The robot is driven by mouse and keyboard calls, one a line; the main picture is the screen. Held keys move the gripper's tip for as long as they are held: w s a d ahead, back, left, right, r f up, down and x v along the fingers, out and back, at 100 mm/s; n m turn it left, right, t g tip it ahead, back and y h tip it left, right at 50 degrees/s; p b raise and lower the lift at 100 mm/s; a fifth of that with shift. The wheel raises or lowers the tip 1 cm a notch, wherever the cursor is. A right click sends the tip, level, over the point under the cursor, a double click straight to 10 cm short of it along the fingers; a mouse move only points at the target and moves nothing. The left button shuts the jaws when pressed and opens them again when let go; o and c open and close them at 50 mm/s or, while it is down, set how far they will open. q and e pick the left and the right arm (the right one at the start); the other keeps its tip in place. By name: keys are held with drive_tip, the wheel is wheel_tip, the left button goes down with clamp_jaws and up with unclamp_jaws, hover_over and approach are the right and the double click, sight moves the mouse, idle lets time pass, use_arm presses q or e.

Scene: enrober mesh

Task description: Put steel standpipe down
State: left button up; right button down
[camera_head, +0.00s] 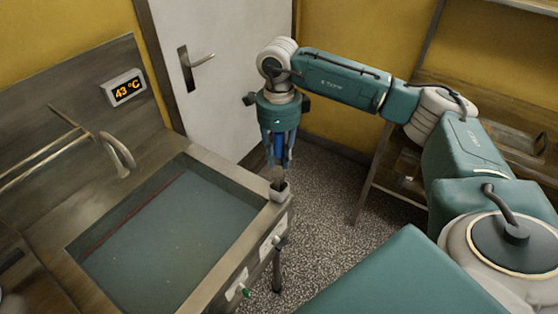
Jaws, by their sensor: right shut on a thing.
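My right gripper (279,172) comes in from the right and points down over the front right corner of the steel basin (236,272). Its blue fingers are shut on a small grey piece, which I take for the steel standpipe (278,186). Most of that piece is hidden by the fingers. I cannot tell whether it touches the basin corner below. The basin holds murky grey-green liquid (165,235). My left gripper is not in view.
A curved tap (115,150) stands behind the basin at the left. A display reading 43 °C (124,88) is on the splashback. A white door (215,70) is behind. A steel shelf unit (400,165) stands at the right, with speckled floor (330,215) between.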

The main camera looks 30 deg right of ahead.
sight(279, 164)
wheel_tip(279, 164, down, 2)
drive_tip(key=shift+f+p, duration=0.2)
drive_tip(key=shift+p, duration=0.1)
drive_tip(key=shift+f, duration=0.25)
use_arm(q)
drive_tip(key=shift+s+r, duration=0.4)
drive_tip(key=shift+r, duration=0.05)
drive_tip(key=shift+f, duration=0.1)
use_arm(e)
drive_tip(key=shift+f, duration=0.2)
drive_tip(key=c, duration=1.5)
unclamp_jaws()
drive_tip(key=shift+r, duration=0.2)
